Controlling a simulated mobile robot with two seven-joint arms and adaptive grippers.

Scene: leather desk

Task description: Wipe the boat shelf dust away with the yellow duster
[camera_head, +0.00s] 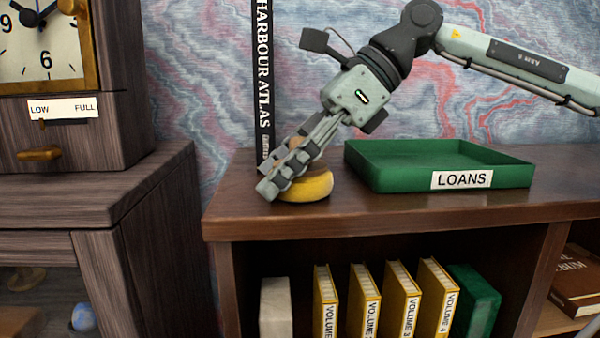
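The yellow duster (308,188) sits on the top of the wooden shelf (400,207), near its left end. It has a rounded yellow pad, and its upper part is mostly hidden behind fingers. My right gripper (272,178) reaches down from the upper right, tilted, with its fingers around the upper part of the duster. It looks shut on it. The pad appears to rest on the shelf top. I see no clear dust patch and no boat in this view. My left gripper is not in view.
A tall black book, HARBOUR ATLAS (264,80), stands just behind the duster. A green LOANS tray (440,165) lies to the right. Yellow volumes (402,300) stand below. A clock cabinet (60,150) is at left, across a gap. The shelf's front strip is clear.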

